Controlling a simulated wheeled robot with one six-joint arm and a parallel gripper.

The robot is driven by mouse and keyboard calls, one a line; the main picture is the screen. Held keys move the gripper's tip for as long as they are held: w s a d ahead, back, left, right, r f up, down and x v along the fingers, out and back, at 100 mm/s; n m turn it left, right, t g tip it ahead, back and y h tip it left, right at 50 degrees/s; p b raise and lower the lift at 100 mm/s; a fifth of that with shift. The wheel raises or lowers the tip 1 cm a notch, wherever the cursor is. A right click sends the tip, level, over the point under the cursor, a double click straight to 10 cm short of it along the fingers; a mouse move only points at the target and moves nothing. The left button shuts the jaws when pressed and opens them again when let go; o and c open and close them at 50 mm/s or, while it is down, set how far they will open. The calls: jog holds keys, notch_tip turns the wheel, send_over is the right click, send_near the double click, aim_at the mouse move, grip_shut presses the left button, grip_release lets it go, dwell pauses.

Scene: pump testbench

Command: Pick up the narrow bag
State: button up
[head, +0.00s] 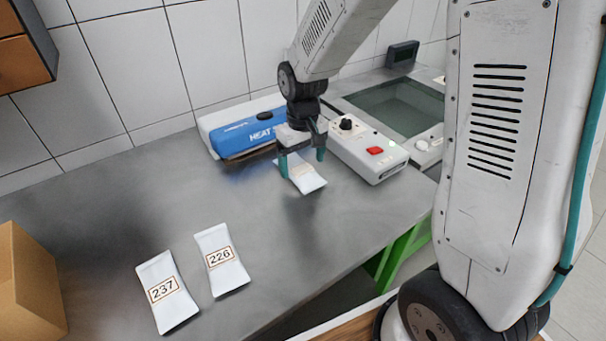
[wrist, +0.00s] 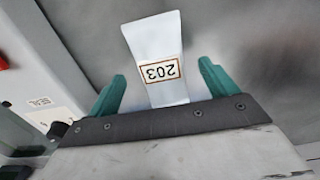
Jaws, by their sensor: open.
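Three white bags lie on the grey table. One bag, labelled 203 in the wrist view (wrist: 155,50), also shows in the head view (head: 308,180), in front of the heat sealer. My gripper (head: 302,164) is above that bag with its teal fingers apart. In the wrist view my gripper (wrist: 160,88) has one finger on each side of the bag, with nothing held. Bag 226 (head: 221,258) and bag 237 (head: 166,292) lie at the front left. The three look similar in width; I cannot tell for sure which is the narrow one.
A blue and white heat sealer (head: 250,130) and a white control box with a red button (head: 368,150) stand behind and right of bag 203. A cardboard box (head: 28,285) is at the left edge. The table's middle left is clear.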

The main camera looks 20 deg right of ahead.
aim_at(298, 170)
notch_tip(298, 170, down, 2)
jog(key=shift+f, duration=0.15)
jog(key=c, duration=1.3)
